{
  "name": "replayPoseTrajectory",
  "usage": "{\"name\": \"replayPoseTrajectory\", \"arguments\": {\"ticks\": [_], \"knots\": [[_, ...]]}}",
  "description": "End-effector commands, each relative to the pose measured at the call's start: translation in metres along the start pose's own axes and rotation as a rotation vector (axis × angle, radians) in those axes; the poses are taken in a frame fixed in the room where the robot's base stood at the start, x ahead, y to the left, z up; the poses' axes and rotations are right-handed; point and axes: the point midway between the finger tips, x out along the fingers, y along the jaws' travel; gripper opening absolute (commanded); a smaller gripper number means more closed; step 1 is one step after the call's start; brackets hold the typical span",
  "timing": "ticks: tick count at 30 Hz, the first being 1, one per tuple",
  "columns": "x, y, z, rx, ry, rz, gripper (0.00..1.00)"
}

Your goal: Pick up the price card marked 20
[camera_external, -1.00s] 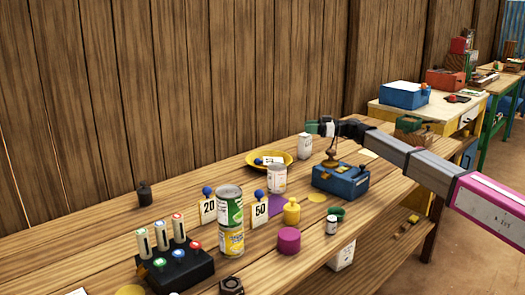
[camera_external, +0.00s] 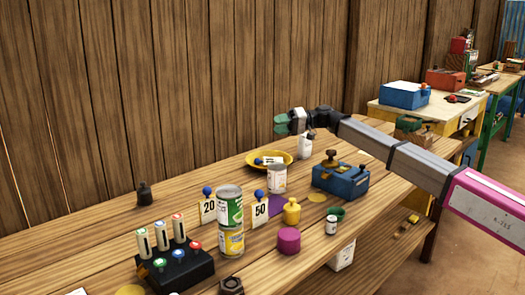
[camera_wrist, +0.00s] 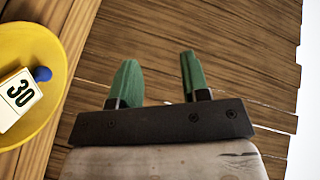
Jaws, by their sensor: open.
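The price card marked 20 (camera_external: 208,209) stands upright on the wooden bench in the external view, with a blue knob at its top. It is just left of a stack of two cans. My gripper (camera_external: 281,124) has green fingers and is in the air above and behind the yellow dish, well to the right of the card. In the wrist view my gripper (camera_wrist: 156,75) is open and empty, with the plank wall beyond it. The card marked 20 does not show in the wrist view.
A green can (camera_external: 229,205) stands on a yellow can (camera_external: 231,243). A card marked 50 (camera_external: 259,213) stands to their right. A card marked 30 (camera_wrist: 18,94) lies in the yellow dish (camera_wrist: 46,51). A button box (camera_external: 177,271) is at front left. Bench behind the card is clear.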

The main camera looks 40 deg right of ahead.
Motion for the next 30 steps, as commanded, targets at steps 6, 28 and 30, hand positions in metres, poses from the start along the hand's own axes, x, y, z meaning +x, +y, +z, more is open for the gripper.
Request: {"name": "replayPoseTrajectory", "arguments": {"ticks": [6,28,30], "knots": [[0.055,-0.025,0.034,0.422,-0.133,0.025,0.42],[0.176,-0.093,0.139,1.585,-0.357,0.42,0.42],[0.181,-0.097,0.144,1.638,-0.358,0.449,0.42]]}}
